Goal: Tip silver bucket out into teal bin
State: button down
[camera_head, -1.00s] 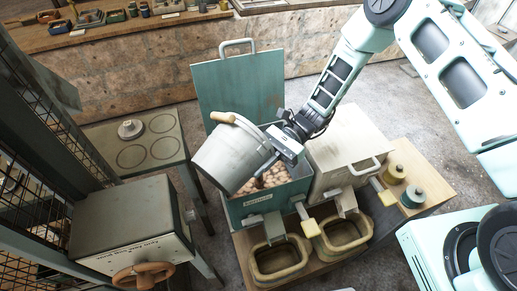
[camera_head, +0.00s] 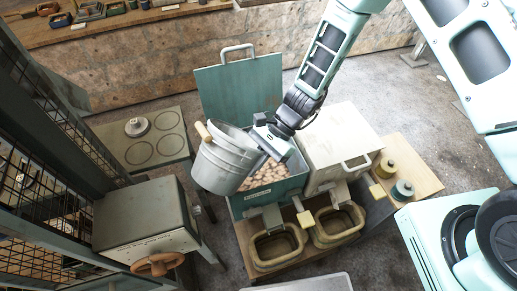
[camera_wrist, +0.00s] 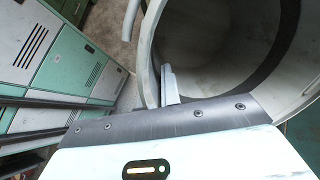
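The silver bucket (camera_head: 226,164) hangs left of and partly over the teal bin (camera_head: 268,198), leaning a little, with its mouth facing up and right. My gripper (camera_head: 264,143) is shut on the bucket's rim on the right side. In the wrist view, a finger (camera_wrist: 170,86) lies against the rim, and the bucket's inner wall (camera_wrist: 205,40) shows bare and grey; its full bottom is not clear. The teal bin stands open with its lid (camera_head: 239,90) upright behind it. Several pale brown round pieces (camera_head: 268,170) lie in the bin.
A closed pale box (camera_head: 338,140) stands right of the bin. Two open-topped tan trays (camera_head: 277,262) sit in front. A hob table (camera_head: 143,145) and a grey cabinet with a wooden wheel (camera_head: 145,215) are at left. Two spools (camera_head: 402,190) stand at right.

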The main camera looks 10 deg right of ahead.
aim_at(236, 180)
jog(key=shift+s+a+r+t+h, duration=0.15)
jog(key=shift+s+a+t+h, duration=0.2)
jog(key=shift+t+h, duration=0.45)
jog(key=shift+s+a+r+t+h, duration=0.15)
jog(key=shift+s+a+t+h, duration=0.45)
jog(key=shift+h, duration=0.3)
jog(key=shift+s+a+r+t+h+p, duration=0.25)
jog(key=shift+r+p, duration=0.15)
jog(key=shift+r, duration=0.15)
jog(key=shift+s+a+r+t+h+p, duration=0.15)
jog(key=shift+a+r+h+p, duration=0.1)
jog(key=shift+r+p, duration=0.2)
jog(key=p, duration=0.1)
jog(key=r+t+h+p, duration=0.1)
jog(key=p, duration=0.1)
jog(key=shift+s+a+r+n, duration=0.2)
jog(key=shift+s+a+n, duration=0.1)
jog(key=shift+a, duration=0.05)
jog(key=shift+s+a+r+t+h+p, duration=0.15)
jog(key=shift+t+h+p, duration=0.15)
jog(key=shift+h+p, duration=0.15)
jog(key=shift+s+a+t+h+p, duration=0.2)
jog(key=shift+t+h+p, duration=0.2)
jog(key=shift+p, duration=0.7)
jog(key=shift+f+p, duration=0.25)
jog(key=shift+p, duration=0.05)
jog(key=shift+f, duration=0.1)
